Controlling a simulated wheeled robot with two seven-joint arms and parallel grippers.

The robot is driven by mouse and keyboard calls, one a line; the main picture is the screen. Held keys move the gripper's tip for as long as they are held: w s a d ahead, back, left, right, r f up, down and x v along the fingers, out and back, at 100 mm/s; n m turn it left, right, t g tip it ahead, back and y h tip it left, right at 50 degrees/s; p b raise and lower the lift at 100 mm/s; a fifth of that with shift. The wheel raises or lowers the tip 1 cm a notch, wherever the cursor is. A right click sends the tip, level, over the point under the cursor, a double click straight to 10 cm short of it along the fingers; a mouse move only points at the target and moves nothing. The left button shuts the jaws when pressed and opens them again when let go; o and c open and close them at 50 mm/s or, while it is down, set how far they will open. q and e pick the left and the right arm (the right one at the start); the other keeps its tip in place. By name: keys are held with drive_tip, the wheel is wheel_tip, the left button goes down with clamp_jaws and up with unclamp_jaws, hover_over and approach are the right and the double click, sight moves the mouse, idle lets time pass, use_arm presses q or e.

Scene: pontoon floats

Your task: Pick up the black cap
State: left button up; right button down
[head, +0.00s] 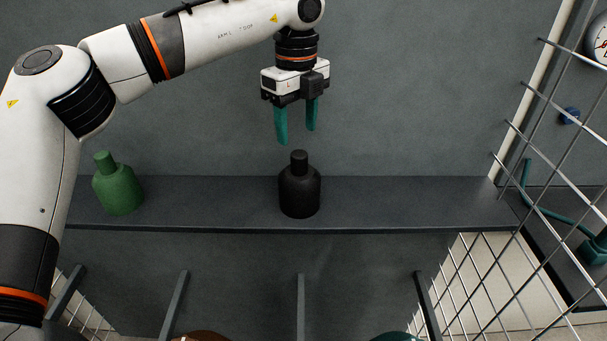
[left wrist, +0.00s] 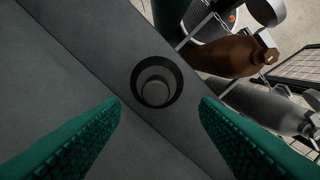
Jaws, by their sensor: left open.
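The black cap (head: 299,192) is bottle-shaped, with a narrow neck, and stands upright on the dark shelf (head: 400,205). In the left wrist view the black cap (left wrist: 175,99) shows from above as a dark ring around a grey round top, beyond and between the fingertips. My left gripper (head: 296,134) points down with its two teal fingers apart. It is empty, just above the cap's neck in the head view, with a small gap and no contact seen. My right gripper is not in view.
A green cap (head: 118,188) of like shape stands at the shelf's left. A wire mesh panel (head: 545,170) rises at the right. In the left wrist view a brown cylinder (left wrist: 220,55) and a grey cylinder (left wrist: 265,103) lie beyond the shelf edge. The shelf beside the black cap is clear.

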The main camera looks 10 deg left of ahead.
sight(299, 153)
use_arm(q)
wheel_tip(299, 153, down, 3)
drive_tip(key=shift+r+p, duration=0.2)
drive_tip(key=shift+p, duration=0.15)
drive_tip(key=shift+f+p, duration=0.3)
drive_tip(key=shift+p, duration=0.05)
drive_tip(key=f+p, duration=0.2)
drive_tip(key=f, duration=0.1)
drive_tip(key=shift+w+d+f, duration=0.15)
drive_tip(key=shift+w+f, duration=0.05)
drive_tip(key=shift+f, duration=0.6)
drive_tip(key=shift+r, duration=0.1)
clamp_jaws()
